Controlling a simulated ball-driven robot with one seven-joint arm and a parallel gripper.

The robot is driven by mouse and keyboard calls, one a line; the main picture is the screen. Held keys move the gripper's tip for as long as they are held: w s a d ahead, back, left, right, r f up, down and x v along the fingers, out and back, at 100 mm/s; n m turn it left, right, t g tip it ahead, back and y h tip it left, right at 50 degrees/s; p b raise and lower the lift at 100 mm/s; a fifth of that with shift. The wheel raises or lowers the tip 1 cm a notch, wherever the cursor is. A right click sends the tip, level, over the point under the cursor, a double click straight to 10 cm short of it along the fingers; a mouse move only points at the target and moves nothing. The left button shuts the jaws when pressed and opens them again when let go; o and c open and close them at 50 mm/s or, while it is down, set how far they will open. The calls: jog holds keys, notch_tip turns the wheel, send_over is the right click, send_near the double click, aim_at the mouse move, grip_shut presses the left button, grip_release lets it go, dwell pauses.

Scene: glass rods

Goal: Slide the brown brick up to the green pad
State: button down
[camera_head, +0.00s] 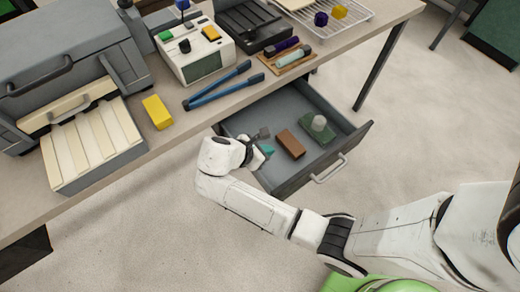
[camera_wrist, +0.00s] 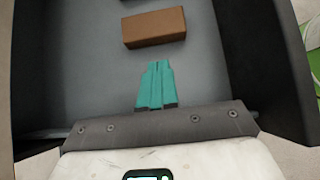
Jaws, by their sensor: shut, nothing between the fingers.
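The brown brick (camera_head: 290,144) lies flat on the floor of an open grey drawer. The green pad (camera_head: 312,138) lies to its right in the head view, with a narrow strip of drawer floor between them. My gripper (camera_head: 267,150) is over the drawer, left of the brick. In the wrist view its teal fingers (camera_wrist: 156,85) are together and empty, pointing at the near long side of the brick (camera_wrist: 154,28), with a gap between. The pad cannot be clearly made out in the wrist view.
The drawer (camera_head: 357,137) has raised walls around the brick and a handle (camera_head: 328,168) on its front. The table above holds a yellow block (camera_head: 157,112), blue tongs (camera_head: 222,86) and a device with a screen (camera_head: 197,52). The drawer floor around the brick looks clear.

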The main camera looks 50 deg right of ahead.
aim_at(297, 141)
jog(key=x, duration=0.8)
jog(key=shift+d+f, duration=0.15)
jog(key=d+p, duration=0.1)
jog(key=s+d, duration=0.1)
jog(key=d, duration=0.1)
jog(key=d+p, duration=0.1)
jog(key=d, duration=0.1)
jog(key=shift+s+d+p, duration=0.2)
jog(key=shift+s+p, duration=0.15)
jog(key=shift+d, duration=0.25)
